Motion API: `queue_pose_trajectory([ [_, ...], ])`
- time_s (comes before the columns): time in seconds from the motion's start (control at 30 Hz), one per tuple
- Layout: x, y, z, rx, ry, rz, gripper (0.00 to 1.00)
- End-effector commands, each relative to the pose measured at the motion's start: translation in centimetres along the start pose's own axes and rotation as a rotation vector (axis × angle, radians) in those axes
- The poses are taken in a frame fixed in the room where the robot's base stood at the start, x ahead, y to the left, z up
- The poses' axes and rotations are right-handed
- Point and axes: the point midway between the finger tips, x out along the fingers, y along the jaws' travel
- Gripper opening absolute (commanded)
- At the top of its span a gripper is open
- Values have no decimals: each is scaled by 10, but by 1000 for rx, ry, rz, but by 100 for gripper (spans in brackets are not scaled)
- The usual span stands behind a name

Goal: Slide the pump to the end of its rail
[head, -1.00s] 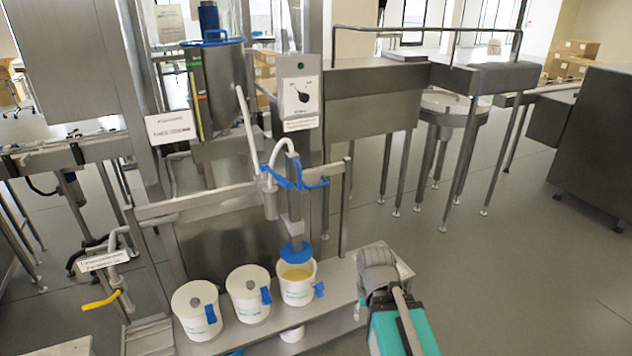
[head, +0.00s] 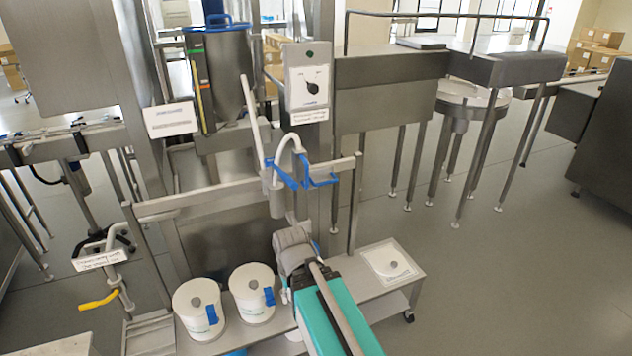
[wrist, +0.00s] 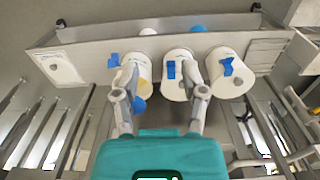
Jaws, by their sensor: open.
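The pump (head: 278,200) is a grey upright body with a blue handle (head: 320,181) and a curved white hose, on the horizontal grey rail (head: 200,203), near the rail's right part. My gripper (head: 288,232) is in front of and below the pump in the head view, and hides its lower end there. In the wrist view my gripper (wrist: 160,70) is open, its two fingers apart with nothing held between them. A blue disc (wrist: 138,106) shows beside the left finger. I cannot tell whether my gripper touches the pump.
Two lidded white buckets (head: 199,310) (head: 252,294) stand on the low bench; the open bucket with yellow cream (wrist: 145,69) shows in the wrist view. A control box (head: 309,85) stands behind.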

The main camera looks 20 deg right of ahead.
Motion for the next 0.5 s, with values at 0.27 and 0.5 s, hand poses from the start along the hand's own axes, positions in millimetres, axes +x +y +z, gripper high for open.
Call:
queue_pose_trajectory([
  [0.27,0,0,0,0,0,0,55],
  [0.5,2,0,-5,11,13,-14,55],
])
